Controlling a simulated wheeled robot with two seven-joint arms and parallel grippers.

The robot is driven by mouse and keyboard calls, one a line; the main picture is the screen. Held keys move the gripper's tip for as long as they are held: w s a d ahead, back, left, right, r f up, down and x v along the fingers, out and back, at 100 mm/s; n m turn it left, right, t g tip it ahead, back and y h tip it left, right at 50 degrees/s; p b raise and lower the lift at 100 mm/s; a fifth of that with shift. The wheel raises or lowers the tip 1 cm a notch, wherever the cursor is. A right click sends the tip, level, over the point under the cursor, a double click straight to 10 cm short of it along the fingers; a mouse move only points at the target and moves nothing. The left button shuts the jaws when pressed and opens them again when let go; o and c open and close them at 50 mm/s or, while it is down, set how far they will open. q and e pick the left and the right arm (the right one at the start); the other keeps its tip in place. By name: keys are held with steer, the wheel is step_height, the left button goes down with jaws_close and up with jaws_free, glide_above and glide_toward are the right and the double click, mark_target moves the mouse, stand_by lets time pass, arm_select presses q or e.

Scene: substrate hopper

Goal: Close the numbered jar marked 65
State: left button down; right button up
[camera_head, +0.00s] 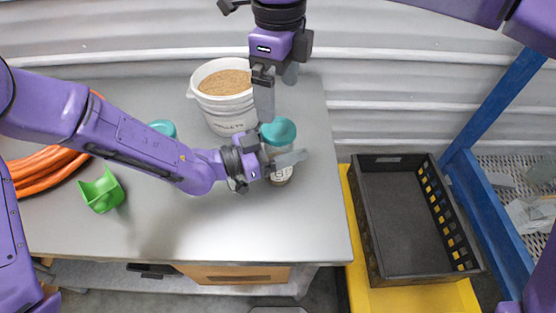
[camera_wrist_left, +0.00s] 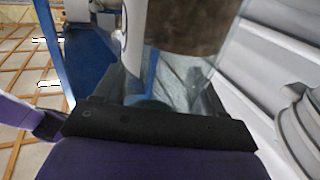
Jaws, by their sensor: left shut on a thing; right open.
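A clear jar (camera_head: 281,176) with a teal lid (camera_head: 279,129) on top stands near the right end of the grey table. Part of its label shows, but I cannot read its number. My left gripper (camera_head: 286,162) is shut on the jar's body below the lid. In the left wrist view the jar (camera_wrist_left: 190,62) fills the space in front of the palm, with brown contents and a white label edge. My right gripper (camera_head: 277,98) is open and empty, pointing down just above and behind the lid. I cannot tell whether the lid is seated.
A white bucket (camera_head: 218,110) of brown pellets stands behind the jar. Another teal lid (camera_head: 163,128) is partly hidden behind my left arm. A green scoop (camera_head: 101,191) and an orange hose (camera_head: 45,168) lie left. A black crate (camera_head: 364,205) stands right of the table. The front table is clear.

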arm_select(q)
jaws_free()
arm_select(e)
step_height(320, 180, up, 8)
steer(key=shift+f, duration=0.1)
arm_select(q)
steer(key=b+v, duration=0.2)
steer(key=v, duration=0.8)
steer(key=shift+s+a, duration=0.15)
steer(key=shift+a, duration=0.1)
arm_select(e)
step_height(320, 180, down, 2)
steer(key=shift+f, duration=0.1)
